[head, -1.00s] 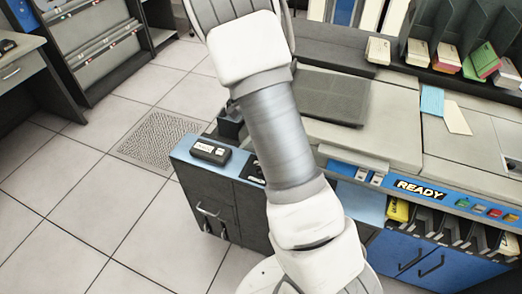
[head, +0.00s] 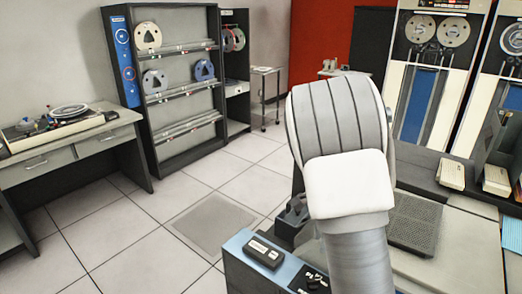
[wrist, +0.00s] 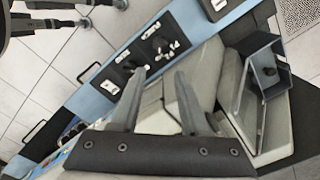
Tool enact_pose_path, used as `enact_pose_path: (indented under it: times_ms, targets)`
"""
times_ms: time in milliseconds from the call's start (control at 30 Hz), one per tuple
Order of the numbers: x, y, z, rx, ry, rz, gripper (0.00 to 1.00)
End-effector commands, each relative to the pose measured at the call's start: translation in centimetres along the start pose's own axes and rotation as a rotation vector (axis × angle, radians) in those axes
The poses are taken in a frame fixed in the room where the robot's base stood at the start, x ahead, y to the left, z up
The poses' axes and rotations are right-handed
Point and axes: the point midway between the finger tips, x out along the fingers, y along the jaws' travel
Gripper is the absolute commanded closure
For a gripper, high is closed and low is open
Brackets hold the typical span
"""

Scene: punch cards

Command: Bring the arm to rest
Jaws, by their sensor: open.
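My gripper (wrist: 159,80) shows in the wrist view with its two fingers apart and nothing between them. It hangs over the blue-topped console, with the console's small black switch panel (wrist: 150,52) just beyond the fingertips. In the head view my arm rises at the centre right, a white and grey bent link over a grey tube. The gripper itself is out of the head view.
The blue-edged console (head: 240,272) stands beside my arm. A grey tray-like part (wrist: 256,85) lies right of the fingers. A tape rack (head: 170,115), a desk (head: 65,150) and tape drives (head: 432,90) stand farther back. The tiled floor at centre left is free.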

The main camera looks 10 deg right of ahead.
Motion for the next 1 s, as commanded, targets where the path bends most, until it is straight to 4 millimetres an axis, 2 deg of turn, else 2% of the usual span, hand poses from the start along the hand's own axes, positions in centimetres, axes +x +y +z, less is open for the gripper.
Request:
enact_pose_path:
  times_ms: [267,600,800,1000]
  targets:
    - [-5.9,2.5,2.9,-0.242,-0.064,-0.090,0.55]
    - [-13.7,8.3,6.6,-0.673,-0.053,-0.240,0.55]
    - [-16.9,12.4,8.2,-0.931,0.019,-0.317,0.55]
    - [-19.1,16.7,9.3,-1.184,0.141,-0.371,0.55]
